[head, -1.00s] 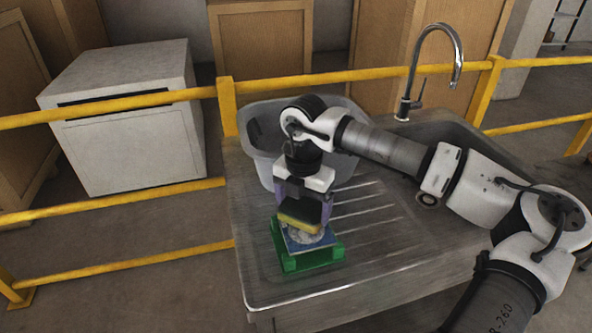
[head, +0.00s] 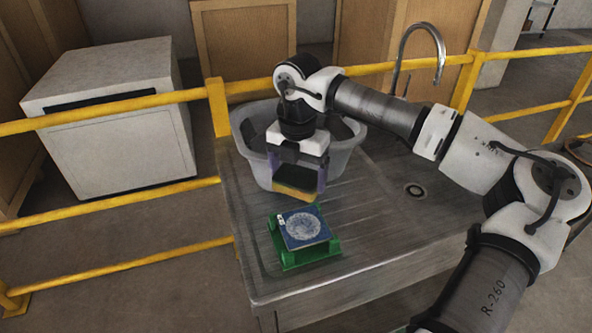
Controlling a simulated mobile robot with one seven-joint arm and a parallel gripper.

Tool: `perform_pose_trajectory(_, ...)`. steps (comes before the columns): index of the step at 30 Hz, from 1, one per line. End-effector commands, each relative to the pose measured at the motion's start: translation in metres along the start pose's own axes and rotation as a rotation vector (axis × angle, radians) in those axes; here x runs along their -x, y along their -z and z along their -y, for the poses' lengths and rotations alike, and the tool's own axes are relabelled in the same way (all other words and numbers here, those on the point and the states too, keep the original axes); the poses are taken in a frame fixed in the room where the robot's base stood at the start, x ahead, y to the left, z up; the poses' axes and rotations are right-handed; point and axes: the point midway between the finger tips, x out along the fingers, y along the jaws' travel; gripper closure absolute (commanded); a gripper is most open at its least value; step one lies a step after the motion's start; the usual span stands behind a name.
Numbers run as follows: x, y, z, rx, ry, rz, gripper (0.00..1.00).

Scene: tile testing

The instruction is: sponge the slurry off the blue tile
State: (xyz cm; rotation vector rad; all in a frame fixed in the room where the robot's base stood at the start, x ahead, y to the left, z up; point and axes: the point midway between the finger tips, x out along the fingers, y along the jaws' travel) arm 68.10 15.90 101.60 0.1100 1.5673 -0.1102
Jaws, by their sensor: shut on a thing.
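The blue tile (head: 289,240) lies on a green stand (head: 291,262) near the front left of the metal drainboard. A pale grey round smear of slurry (head: 304,225) covers the middle of the tile. A small white mark shows at its left edge. My gripper (head: 297,186) is shut on a sponge (head: 293,194), with a dark upper part and a yellow underside. The sponge is held above and behind the tile, apart from it, in front of the grey tub. The sponge's underside is mostly hidden.
A grey plastic tub (head: 345,160) stands on the drainboard behind my gripper. A sink with a drain (head: 414,190) and a curved tap (head: 432,45) are to the right. A yellow railing (head: 110,108) runs behind.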

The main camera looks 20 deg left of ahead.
Motion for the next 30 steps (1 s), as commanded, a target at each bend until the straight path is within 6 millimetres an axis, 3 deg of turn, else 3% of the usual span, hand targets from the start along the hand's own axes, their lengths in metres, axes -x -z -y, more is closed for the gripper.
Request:
perform_pose_trajectory(14,0.0,0.0,0.0,0.0,0.0,0.0,0.33)
perform_pose_trajectory(20,-0.017,0.0,0.0,0.0,0.0,0.0,0.33)
perform_pose_trajectory(30,-0.014,0.0,0.0,0.0,0.0,0.0,0.33)
